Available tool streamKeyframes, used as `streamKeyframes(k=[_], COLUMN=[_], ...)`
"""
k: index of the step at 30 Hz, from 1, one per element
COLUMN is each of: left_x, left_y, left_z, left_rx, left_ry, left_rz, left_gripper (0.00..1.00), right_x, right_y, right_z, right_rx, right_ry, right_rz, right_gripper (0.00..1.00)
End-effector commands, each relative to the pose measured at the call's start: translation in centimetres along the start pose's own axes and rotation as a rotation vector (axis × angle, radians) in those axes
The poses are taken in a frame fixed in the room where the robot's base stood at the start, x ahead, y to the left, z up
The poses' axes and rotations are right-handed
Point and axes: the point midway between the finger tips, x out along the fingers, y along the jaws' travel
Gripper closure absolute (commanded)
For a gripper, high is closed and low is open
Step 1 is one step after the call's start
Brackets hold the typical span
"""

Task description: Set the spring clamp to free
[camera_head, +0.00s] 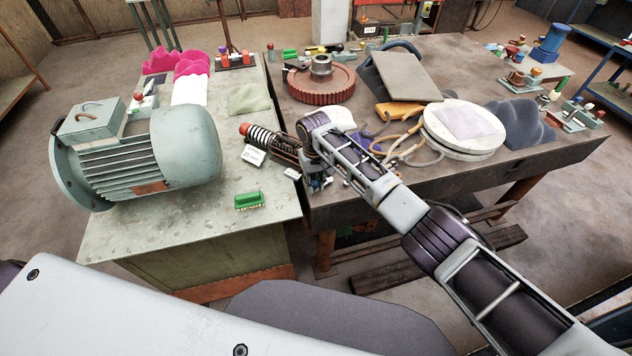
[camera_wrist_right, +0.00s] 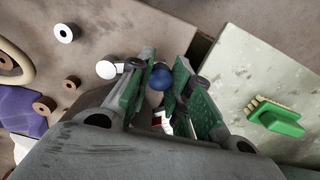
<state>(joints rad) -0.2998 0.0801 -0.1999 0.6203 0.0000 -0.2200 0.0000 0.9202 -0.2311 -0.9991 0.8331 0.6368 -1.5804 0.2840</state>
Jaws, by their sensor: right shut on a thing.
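A dark device with a pale coil spring and an orange-red end (camera_head: 262,137), which looks like the spring clamp, lies at the gap between the two tables in the head view. White tags lie beside it, one at its left (camera_head: 253,155); I cannot read them. My right gripper (camera_head: 318,182) is at its near right end. In the wrist view, the green-padded fingers of my right gripper (camera_wrist_right: 161,82) are shut on a dark blue round knob (camera_wrist_right: 160,77). The fingers hide most of the part below the knob. My left gripper is not in view.
A grey-green motor (camera_head: 160,155) fills the left table (camera_head: 120,230). The right table holds a red-brown gear wheel (camera_head: 321,82), white round discs (camera_head: 462,130) and hoses close to my right arm.

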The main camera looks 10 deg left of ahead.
Motion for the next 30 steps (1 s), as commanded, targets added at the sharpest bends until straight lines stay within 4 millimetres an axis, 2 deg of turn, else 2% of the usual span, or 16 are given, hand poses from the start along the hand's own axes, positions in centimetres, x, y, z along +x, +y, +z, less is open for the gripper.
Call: streamKeyframes(k=[11,12,17,30], left_x=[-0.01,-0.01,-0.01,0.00], left_y=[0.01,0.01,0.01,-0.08], left_z=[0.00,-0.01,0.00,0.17], left_rx=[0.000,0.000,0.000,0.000], left_ry=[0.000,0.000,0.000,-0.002], left_rz=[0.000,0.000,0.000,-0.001], left_gripper=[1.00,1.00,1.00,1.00], right_x=[-0.10,-0.10,-0.07,-0.31], right_y=[-0.05,-0.05,-0.04,-0.02], right_z=[-0.12,-0.13,-0.10,-0.08], right_rx=[0.003,0.003,0.003,0.003], right_ry=[0.003,0.004,0.003,0.002], right_rz=[0.000,0.000,0.000,0.000], right_gripper=[1.00,0.77,0.57,0.56])
